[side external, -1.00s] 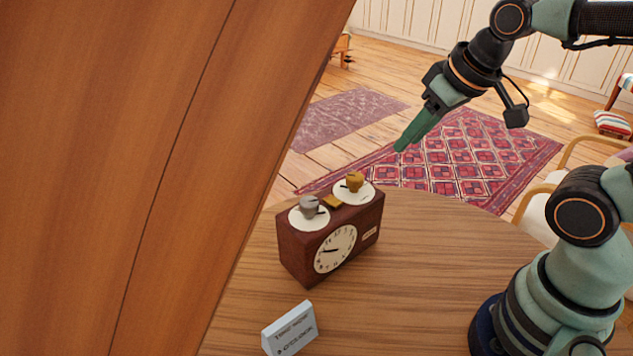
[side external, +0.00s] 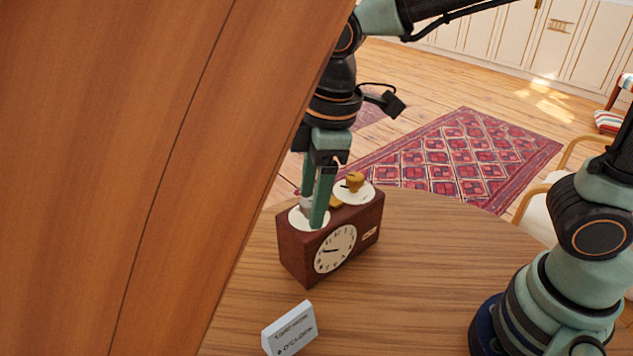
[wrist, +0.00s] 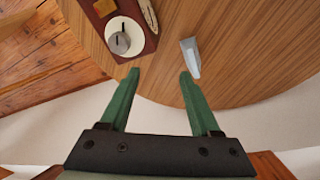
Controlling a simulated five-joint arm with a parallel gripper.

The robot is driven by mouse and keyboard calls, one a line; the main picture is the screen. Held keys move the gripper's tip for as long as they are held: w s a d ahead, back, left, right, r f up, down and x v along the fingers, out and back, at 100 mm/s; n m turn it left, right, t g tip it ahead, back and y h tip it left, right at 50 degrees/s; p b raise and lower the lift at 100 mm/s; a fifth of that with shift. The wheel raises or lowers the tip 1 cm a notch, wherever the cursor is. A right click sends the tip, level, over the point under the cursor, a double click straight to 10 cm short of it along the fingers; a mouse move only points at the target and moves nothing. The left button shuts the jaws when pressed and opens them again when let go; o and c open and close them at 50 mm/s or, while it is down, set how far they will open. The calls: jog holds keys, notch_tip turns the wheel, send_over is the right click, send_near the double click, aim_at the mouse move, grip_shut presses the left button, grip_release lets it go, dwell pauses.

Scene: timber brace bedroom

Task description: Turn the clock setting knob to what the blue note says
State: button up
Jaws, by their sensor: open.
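The clock (side external: 298,256) is a dark red-brown box with a round face on its front. A silver knob (side external: 305,203) sits on its left white top dial, partly hidden by my fingers. A brass knob (side external: 355,181) sits on the right dial. My gripper (side external: 311,211) is open, fingers down, overlapping the left dial in the side view. In the wrist view, the silver knob (wrist: 120,42) is beyond and left of my open gripper (wrist: 161,71), not between the fingertips. The pale blue note (side external: 289,331) stands before the clock; its second line ends in "O'CLOCK", the number unclear.
A large wooden panel (side external: 130,150) blocks the left of the side view. The table (side external: 410,270) is bare right of the clock. The note (wrist: 190,56) also shows right of the clock in the wrist view. A patterned rug (side external: 460,150) lies on the floor beyond.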

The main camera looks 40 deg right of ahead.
jog(key=s+a+f+n+g+h, duration=0.1)
jog(key=s+a+f+n+g, duration=0.25)
jog(key=a, duration=0.55)
jog(key=n+t, duration=0.2)
send_over(288, 318)
jog(key=f, duration=0.7)
jog(key=shift+w+a+f, duration=0.2)
jog(key=shift+w, duration=0.2)
jog(key=shift+s+d+f, duration=0.1)
jog(key=shift+s+f, duration=0.1)
jog(key=shift+f, duration=1.15)
jog(key=shift+s+d+f, duration=0.1)
jog(key=shift+s+f, duration=0.05)
jog(key=shift+f, duration=1.2)
grip_shut()
